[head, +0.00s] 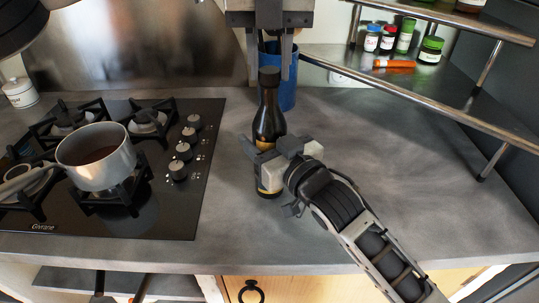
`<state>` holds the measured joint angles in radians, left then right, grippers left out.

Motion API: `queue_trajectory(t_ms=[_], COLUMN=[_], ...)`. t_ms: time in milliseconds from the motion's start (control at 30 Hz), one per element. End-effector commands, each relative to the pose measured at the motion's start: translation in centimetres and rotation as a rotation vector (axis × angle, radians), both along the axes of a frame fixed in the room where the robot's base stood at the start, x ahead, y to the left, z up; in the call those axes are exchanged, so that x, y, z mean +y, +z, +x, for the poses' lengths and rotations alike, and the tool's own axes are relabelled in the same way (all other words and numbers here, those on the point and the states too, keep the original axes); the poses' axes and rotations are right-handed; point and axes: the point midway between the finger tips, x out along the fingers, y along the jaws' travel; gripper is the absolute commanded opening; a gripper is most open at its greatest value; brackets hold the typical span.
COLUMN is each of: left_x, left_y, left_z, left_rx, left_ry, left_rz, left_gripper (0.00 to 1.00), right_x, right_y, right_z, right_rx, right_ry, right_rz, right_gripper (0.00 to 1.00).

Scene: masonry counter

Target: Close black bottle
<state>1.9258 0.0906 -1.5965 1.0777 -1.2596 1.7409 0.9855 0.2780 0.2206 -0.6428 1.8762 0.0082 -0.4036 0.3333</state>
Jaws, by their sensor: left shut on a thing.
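The black bottle (268,122) stands upright on the grey counter, with a light label low on its body. A dark cap (269,74) shows at the top of its neck; whether it is fully seated is too small to tell. My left gripper (269,80) comes down from above, one finger on each side of the cap, and is shut on it. My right gripper (257,161), on the arm from the lower right, is at the bottle's middle and hides part of it. Whether its fingers press on the glass does not show clearly.
A blue container (287,92) stands close behind the bottle. The black cooktop (170,218) with a saucepan (97,156) is at the left. A metal shelf (462,97) with several jars is at the upper right. The counter right of the arm is clear.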

Motion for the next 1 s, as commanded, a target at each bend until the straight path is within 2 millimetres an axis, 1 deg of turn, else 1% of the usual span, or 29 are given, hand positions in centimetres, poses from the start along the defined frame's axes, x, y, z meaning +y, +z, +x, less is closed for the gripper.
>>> queue_trajectory(t_ms=[33,100,600,700,767,900,933,967,1000], left_x=[-0.05,-0.07,-0.11,-0.08,-0.07,-0.07,-0.07,-0.06,-0.07], left_y=[-0.06,-0.08,-0.13,-0.13,-0.13,-0.11,-0.11,-0.11,-0.11], left_z=[-0.05,-0.04,-0.14,-0.14,-0.15,-0.15,-0.15,-0.14,-0.14], left_rx=[0.003,0.002,-0.001,0.000,0.000,0.000,0.000,0.000,0.000], left_ry=[-0.126,-0.308,-1.599,-1.806,-1.899,-1.897,-1.896,-1.896,-1.895], left_rz=[-0.002,-0.002,-0.001,0.001,0.001,0.001,0.001,0.001,0.001], left_gripper=[0.03,0.03,0.03,0.03,0.03,0.03,0.33,0.42,0.53], right_x=[0.02,0.02,0.02,0.01,0.01,0.01,0.01,0.01,0.01], right_y=[-0.11,-0.11,-0.11,-0.11,-0.11,-0.11,-0.11,-0.11,-0.11], right_z=[-0.01,-0.01,-0.01,-0.01,-0.01,-0.01,-0.01,-0.01,-0.01], right_rx=[0.003,0.003,0.003,0.003,0.003,0.003,0.003,0.003,0.003], right_ry=[0.000,0.000,0.000,0.000,0.000,0.000,0.000,0.000,0.000], right_rz=[-0.001,-0.001,-0.001,-0.001,-0.001,-0.001,-0.001,-0.001,-0.001], right_gripper=[0.00,0.00,0.00,0.00,0.00,0.00,0.00,0.00,0.00])
